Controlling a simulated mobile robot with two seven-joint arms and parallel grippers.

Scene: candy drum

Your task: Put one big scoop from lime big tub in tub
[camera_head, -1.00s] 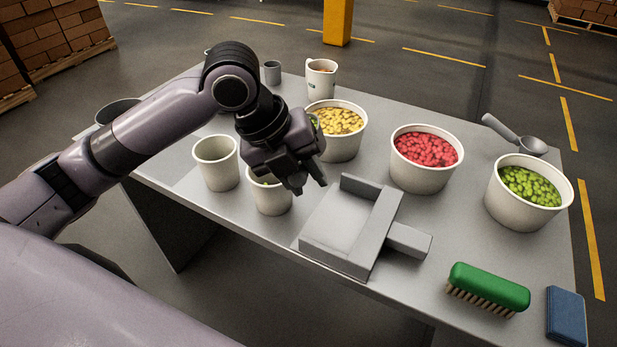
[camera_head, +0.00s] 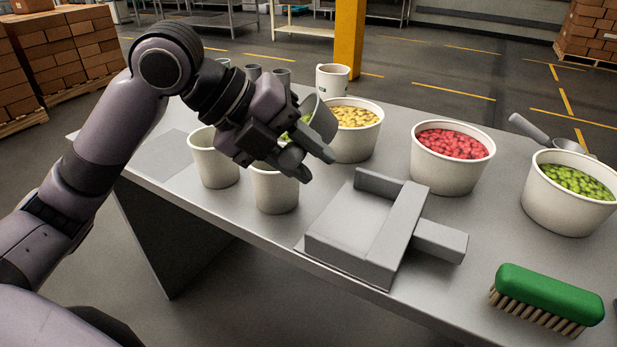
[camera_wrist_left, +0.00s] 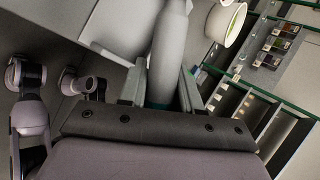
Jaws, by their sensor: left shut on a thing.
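My left gripper (camera_head: 318,164) is shut on the grey handle of a scoop, above the front small white tub (camera_head: 276,192). The scoop's bowl (camera_head: 322,122) shows tilted behind the gripper, with some lime candy by it. The handle (camera_wrist_left: 168,50) runs up between the fingers in the left wrist view. The gripper hides most of the front tub's opening, so its contents cannot be told in the head view. A second small white tub (camera_head: 215,160) stands to its left. The lime big tub (camera_head: 565,208), full of green candies, stands at the far right. My right gripper is not seen.
Big tubs of red (camera_head: 450,172) and yellow (camera_head: 355,145) candies stand along the back. A grey dustpan-like tray (camera_head: 350,240) lies mid-table. A green brush (camera_head: 548,295) lies front right. Another scoop (camera_head: 530,128) rests behind the lime tub. A white mug (camera_head: 333,78) stands at the back.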

